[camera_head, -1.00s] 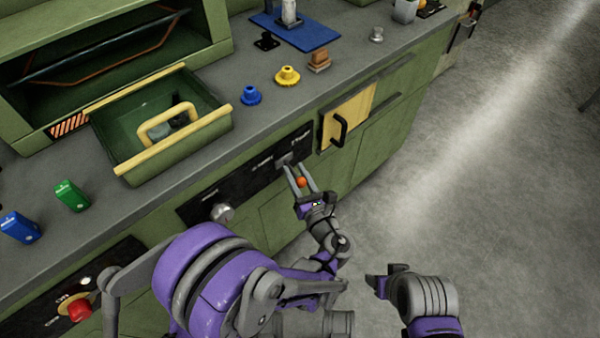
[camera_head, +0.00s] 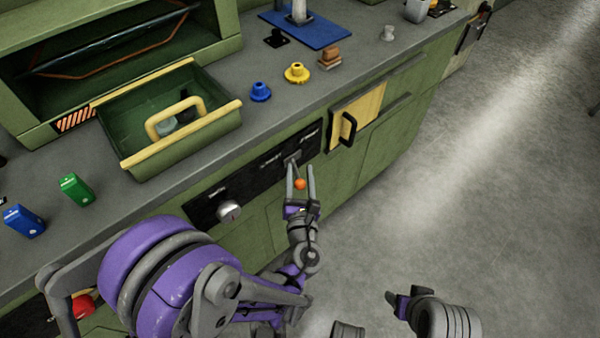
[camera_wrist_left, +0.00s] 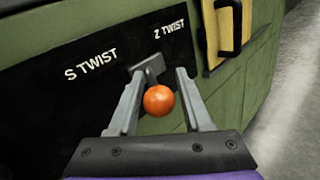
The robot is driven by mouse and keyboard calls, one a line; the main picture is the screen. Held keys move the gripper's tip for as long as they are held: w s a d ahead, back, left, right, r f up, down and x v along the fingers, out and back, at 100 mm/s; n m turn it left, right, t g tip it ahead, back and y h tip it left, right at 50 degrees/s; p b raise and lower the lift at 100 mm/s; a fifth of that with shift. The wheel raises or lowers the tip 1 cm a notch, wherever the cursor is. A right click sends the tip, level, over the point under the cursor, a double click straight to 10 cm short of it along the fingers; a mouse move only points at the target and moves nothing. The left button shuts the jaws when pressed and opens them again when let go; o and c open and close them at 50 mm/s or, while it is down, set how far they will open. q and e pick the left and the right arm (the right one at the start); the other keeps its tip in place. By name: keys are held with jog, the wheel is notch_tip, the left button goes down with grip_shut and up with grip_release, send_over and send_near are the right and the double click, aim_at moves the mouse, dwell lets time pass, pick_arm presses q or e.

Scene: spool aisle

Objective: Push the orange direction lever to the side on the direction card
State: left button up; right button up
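The orange direction lever (camera_head: 300,184) shows as a round orange knob on a grey stem in front of the black direction card (camera_head: 270,166). The card (camera_wrist_left: 40,95) reads "S TWIST" on the left and "Z TWIST" on the right. My left gripper (camera_head: 301,178) is open around the lever, its fingers pointing at the card. Contact with the right finger cannot be told. My right gripper (camera_head: 392,300) is low at the right, away from the counter; its opening is unclear.
A yellow panel with a black handle (camera_head: 348,128) is just right of the card. A silver knob (camera_head: 229,210) is to its left. Above are the open green drawer (camera_head: 180,150), a blue piece (camera_head: 260,92) and a yellow piece (camera_head: 297,73). Floor at right is clear.

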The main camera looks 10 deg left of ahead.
pick_arm(q)
jog(key=shift+o, duration=1.1)
jog(key=shift+s, duration=0.15)
jog(key=v, duration=1)
jog(key=shift+s, duration=0.3)
jog(key=shift+d, duration=0.1)
